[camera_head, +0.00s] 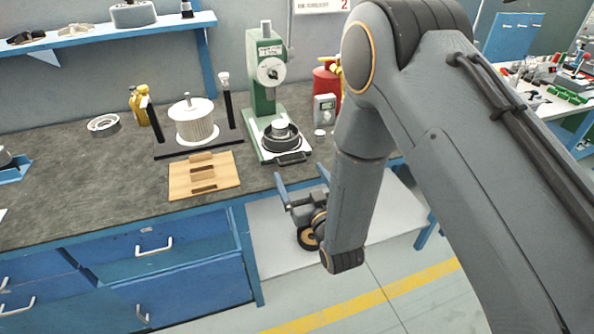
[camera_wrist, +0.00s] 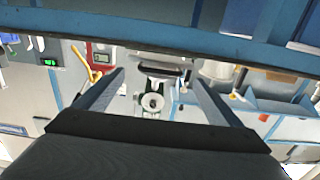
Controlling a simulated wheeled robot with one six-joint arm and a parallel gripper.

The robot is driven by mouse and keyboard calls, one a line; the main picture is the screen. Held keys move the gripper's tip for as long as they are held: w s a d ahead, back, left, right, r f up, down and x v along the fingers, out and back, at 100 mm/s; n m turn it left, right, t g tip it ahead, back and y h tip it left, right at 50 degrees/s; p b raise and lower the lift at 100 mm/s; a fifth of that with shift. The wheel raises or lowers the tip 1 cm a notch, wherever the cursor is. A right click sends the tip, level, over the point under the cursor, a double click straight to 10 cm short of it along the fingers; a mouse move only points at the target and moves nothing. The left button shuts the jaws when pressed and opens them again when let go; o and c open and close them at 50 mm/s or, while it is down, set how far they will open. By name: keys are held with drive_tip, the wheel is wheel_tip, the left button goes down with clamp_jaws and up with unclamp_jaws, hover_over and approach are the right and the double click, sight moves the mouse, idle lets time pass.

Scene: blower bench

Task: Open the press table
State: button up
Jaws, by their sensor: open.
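The green press (camera_head: 262,100) stands on the bench with a round dial on its head. At its base is the press table (camera_head: 262,153), a white plate carrying a dark round fixture (camera_head: 282,137) with a light part in it. A black handle (camera_head: 291,158) is at the table's front edge. My gripper (camera_head: 302,181) is open and empty, just in front of and below the handle, apart from it. In the wrist view my two fingers (camera_wrist: 158,74) are spread wide, and a dark bar that looks like the handle (camera_wrist: 160,70) shows between their tips.
A wooden board (camera_head: 203,190) lies left of the press, with a white ribbed cylinder (camera_head: 193,125) on a black stand behind it. A red extinguisher (camera_head: 325,85) and a grey meter (camera_head: 324,110) stand right of the press. Blue drawers (camera_head: 150,250) are below the bench.

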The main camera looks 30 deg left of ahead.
drive_tip(key=v, duration=0.3)
drive_tip(key=shift+s+d, duration=0.1)
drive_tip(key=shift+d, duration=0.05)
idle(0.4)
drive_tip(key=w+d+r+m+h, duration=0.25)
drive_tip(key=w+d+h, duration=0.35)
drive_tip(key=w+d, duration=0.55)
drive_tip(key=d+m+g+h, duration=0.2)
drive_tip(key=d+m+h, duration=0.15)
drive_tip(key=d, duration=1.15)
drive_tip(key=s+d+r+m+g+h, duration=0.1)
drive_tip(key=s+d+g+h, duration=0.15)
drive_tip(key=d, duration=0.45)
drive_tip(key=s+d+r+m+g+h, duration=0.1)
drive_tip(key=s+d+r, duration=0.1)
drive_tip(key=s+d, duration=0.35)
drive_tip(key=s+d+r+m+g+h, duration=0.1)
drive_tip(key=s+d+r+m+g, duration=0.1)
drive_tip(key=s+d, duration=0.9)
drive_tip(key=r+g, duration=0.1)
drive_tip(key=g, duration=0.1)
drive_tip(key=shift+s+d+r+m+g, duration=0.2)
drive_tip(key=shift+d+m+g, duration=0.1)
drive_tip(key=shift+d+g, duration=0.1)
